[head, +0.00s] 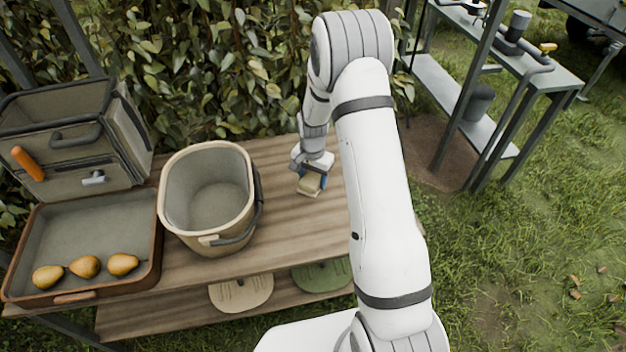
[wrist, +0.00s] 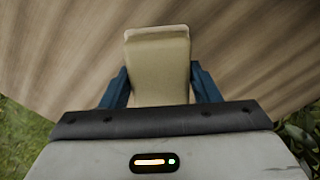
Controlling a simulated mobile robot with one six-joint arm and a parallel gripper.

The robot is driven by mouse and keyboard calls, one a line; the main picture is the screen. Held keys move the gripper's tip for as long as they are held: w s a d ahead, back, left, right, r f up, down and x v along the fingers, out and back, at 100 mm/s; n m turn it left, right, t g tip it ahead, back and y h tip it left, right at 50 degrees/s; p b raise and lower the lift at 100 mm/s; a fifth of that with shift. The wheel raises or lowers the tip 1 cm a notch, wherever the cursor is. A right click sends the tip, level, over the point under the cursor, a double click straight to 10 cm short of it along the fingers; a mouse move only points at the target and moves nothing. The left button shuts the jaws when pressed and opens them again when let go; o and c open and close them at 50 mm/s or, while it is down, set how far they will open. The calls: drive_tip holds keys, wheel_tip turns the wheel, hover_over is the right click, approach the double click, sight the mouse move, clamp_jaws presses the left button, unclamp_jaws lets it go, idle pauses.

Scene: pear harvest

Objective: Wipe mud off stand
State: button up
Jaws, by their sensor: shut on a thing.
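My gripper (head: 311,176) is over the back right part of the wooden stand (head: 290,225). Its blue fingers (wrist: 159,88) are shut on a tan, block-shaped wiping pad (wrist: 158,62). The pad also shows in the head view (head: 309,186), low over the planks. I cannot tell whether it touches the wood. No clear mud patch shows on the visible planks; my arm hides the right part of the stand.
A beige bucket (head: 167,185) stands left of my gripper. A brown-rimmed tray (head: 152,262) with three pears (head: 85,267) and a grey case (head: 70,150) are farther left. Leafy foliage (head: 200,70) rises behind. Two round items (head: 241,292) lie on the lower shelf.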

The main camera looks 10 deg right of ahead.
drive_tip(key=shift+r+p, duration=0.4)
drive_tip(key=shift+r, duration=0.75)
